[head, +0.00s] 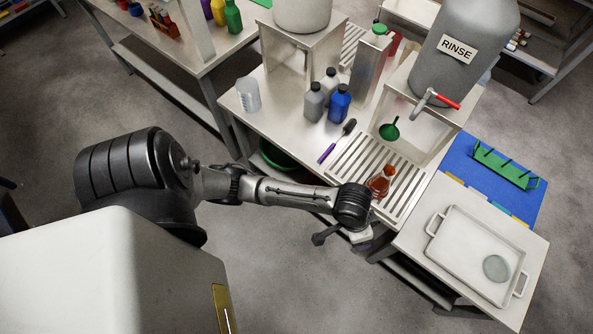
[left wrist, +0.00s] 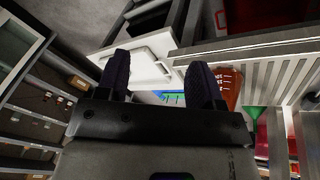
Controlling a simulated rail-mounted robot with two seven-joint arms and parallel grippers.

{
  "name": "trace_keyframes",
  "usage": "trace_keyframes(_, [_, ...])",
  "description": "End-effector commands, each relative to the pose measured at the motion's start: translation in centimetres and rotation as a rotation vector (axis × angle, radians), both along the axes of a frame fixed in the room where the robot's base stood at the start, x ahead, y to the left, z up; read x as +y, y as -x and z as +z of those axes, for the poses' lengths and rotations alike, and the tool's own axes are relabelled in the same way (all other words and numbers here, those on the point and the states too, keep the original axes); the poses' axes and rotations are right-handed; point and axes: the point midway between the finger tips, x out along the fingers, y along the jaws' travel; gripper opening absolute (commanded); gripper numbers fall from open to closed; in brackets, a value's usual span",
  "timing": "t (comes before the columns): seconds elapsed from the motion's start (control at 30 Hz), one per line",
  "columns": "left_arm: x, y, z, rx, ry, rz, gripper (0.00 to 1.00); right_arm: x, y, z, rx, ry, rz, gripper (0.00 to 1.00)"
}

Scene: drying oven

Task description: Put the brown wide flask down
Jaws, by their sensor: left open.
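My left gripper (head: 338,238) is below the flask in the head view, at the board's front edge, partly hidden by my wrist. In the left wrist view my left gripper (left wrist: 158,78) is open, with nothing between its fingers. My right gripper is not in view.
A green funnel (head: 390,130) and a purple-handled brush (head: 338,141) lie near the board. Grey and blue bottles (head: 339,103) stand behind. A RINSE tank (head: 462,60) with a red-handled tap stands back right. A white tray (head: 450,259) holds a round glass disc at right.

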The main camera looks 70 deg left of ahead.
Motion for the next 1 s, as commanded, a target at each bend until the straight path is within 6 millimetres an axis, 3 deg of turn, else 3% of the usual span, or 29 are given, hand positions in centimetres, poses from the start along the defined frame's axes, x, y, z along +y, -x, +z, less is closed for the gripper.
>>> trace_keyframes(0.03, [-0.3,2.2,-0.5,-0.018,0.01,-0.013,0.61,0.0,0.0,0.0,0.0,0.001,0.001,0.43])
trace_keyframes(0.2, [1.1,7.5,-0.9,-0.091,-0.038,-0.035,0.61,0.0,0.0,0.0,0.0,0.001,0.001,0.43])
trace_keyframes(0.5, [5.1,14.0,-0.6,-0.117,-0.186,-0.034,0.61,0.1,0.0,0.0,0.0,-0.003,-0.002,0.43])
trace_keyframes(0.7, [6.1,15.4,-0.4,-0.113,-0.227,-0.036,0.66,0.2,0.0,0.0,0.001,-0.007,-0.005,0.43])
trace_keyframes(1.0, [6.2,15.4,-0.4,-0.113,-0.229,-0.038,0.66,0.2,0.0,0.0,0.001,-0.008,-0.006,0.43])
